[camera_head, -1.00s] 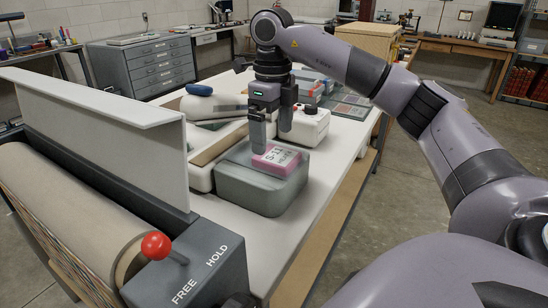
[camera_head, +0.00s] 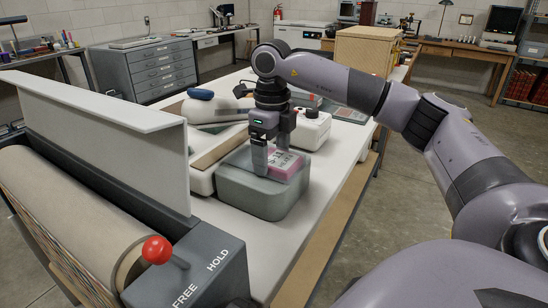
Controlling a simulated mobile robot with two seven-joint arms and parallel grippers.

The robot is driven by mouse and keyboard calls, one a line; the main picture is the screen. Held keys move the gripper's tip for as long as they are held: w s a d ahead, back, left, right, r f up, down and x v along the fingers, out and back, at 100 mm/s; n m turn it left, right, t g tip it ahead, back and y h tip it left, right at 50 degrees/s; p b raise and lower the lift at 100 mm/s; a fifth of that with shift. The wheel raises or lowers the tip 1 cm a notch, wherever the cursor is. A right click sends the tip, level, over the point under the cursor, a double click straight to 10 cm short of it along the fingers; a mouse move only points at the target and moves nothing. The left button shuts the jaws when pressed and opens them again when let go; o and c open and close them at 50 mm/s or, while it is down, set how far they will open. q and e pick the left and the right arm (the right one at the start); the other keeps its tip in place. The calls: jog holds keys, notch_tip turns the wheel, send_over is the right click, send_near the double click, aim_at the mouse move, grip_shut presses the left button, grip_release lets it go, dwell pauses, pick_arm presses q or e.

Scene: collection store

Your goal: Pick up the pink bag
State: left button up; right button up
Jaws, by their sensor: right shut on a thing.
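The pink bag (camera_head: 291,167) has a pale label with dark writing. My left gripper is not in view.
A white box with a red knob (camera_head: 311,130) stands just behind the block. A dark blue item (camera_head: 200,94) lies on a pale case to the left. A roller unit with a red-ball lever (camera_head: 156,250) fills the front left. The white tabletop (camera_head: 320,190) is clear right of the block.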

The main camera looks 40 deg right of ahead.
aim_at(248, 156)
jog(key=shift+r, duration=0.15)
